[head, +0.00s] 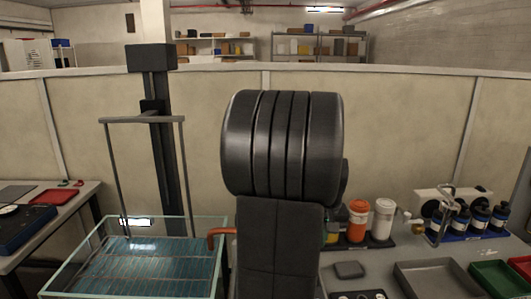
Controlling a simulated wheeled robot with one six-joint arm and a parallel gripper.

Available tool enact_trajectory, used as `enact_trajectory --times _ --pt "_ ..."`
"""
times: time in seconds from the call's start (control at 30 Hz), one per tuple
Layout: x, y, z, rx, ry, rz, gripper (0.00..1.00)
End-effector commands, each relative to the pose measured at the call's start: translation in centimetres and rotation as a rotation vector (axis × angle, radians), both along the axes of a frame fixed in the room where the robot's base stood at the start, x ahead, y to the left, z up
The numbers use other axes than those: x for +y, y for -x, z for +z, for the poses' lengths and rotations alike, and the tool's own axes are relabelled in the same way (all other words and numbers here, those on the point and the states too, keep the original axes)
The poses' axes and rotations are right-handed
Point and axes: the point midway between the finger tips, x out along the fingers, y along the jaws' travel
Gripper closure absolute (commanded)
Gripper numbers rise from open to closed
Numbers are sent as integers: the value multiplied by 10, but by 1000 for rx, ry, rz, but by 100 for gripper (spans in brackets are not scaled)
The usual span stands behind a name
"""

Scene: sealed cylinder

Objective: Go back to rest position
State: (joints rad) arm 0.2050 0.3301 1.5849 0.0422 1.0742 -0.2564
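My own arm fills the middle of the head view as a thick black ribbed joint (282,140) above a dark grey link (278,245). It blocks part of the bench and wall behind it. My gripper does not show in this view, so its opening and anything in it cannot be seen. An orange cylinder (357,222) and a white cylinder (383,221) stand upright side by side on a black tray to the right of the arm.
A glass water tank (60,277) stands at left under a dark post (163,150) with a hanging frame (112,170). An orange bent pipe (220,232) is at its right edge. Blue-banded bottles (480,213), a grey tray (440,280) and a green tray (497,277) are at right.

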Motion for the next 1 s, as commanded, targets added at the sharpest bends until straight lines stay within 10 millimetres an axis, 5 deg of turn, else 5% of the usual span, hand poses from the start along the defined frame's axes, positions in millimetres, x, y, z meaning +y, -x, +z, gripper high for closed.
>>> enact_trajectory --times 0.27,0.53,0.83,1.0 --pt "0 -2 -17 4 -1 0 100" --pt "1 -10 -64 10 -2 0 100" --pt "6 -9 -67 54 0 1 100" --pt "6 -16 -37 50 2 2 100"
